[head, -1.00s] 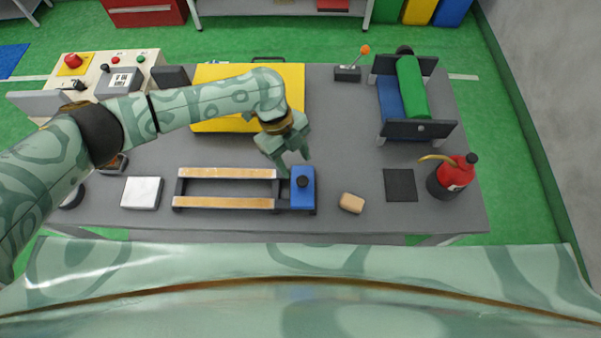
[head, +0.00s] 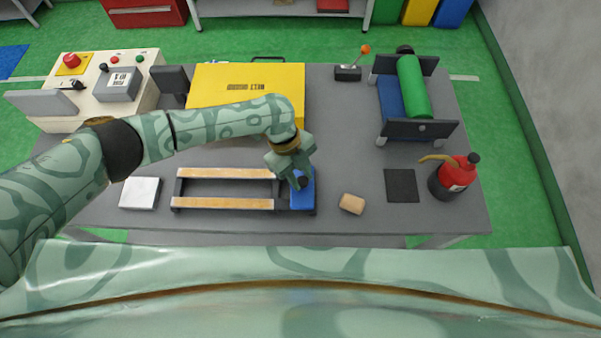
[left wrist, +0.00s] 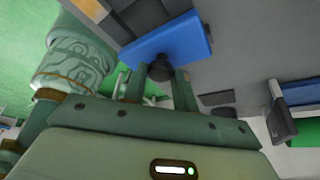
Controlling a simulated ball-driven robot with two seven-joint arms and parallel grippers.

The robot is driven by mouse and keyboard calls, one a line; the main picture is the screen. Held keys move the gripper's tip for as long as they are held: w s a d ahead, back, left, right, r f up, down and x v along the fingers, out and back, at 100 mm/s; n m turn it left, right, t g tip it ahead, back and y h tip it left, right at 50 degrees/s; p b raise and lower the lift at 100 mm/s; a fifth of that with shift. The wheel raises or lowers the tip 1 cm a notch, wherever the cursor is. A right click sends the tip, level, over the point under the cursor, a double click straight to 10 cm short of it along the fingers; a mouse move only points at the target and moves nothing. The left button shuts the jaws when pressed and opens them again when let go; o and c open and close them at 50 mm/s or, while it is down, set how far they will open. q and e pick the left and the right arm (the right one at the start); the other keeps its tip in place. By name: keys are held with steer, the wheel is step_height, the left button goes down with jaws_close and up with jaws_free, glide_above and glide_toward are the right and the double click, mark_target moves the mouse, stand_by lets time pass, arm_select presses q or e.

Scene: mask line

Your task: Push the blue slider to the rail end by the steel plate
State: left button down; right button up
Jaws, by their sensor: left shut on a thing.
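The blue slider (head: 303,196) sits at the right end of the rail unit (head: 224,203), which has two wooden-topped rails. A black knob (head: 302,182) stands on the slider. The steel plate (head: 139,193) lies flat on the table just beyond the rails' left end. My left gripper (head: 299,180) points down over the slider and is shut on the knob. In the left wrist view the knob (left wrist: 160,69) is between the two fingers, with the blue slider (left wrist: 168,48) beyond. My right gripper is not in view.
A yellow box (head: 249,97) stands behind the rails. A tan block (head: 351,203), a dark square pad (head: 401,185) and a red can (head: 453,177) lie to the right. A green roller unit (head: 412,90) stands at the back right.

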arm_select(q)
steer(key=a, duration=3.1)
steer(key=shift+a+p, duration=0.2)
steer(key=shift+p, duration=0.1)
steer(key=shift+w+r, duration=0.1)
steer(key=c, duration=1.1)
jaws_free()
steer(key=shift+a, duration=0.1)
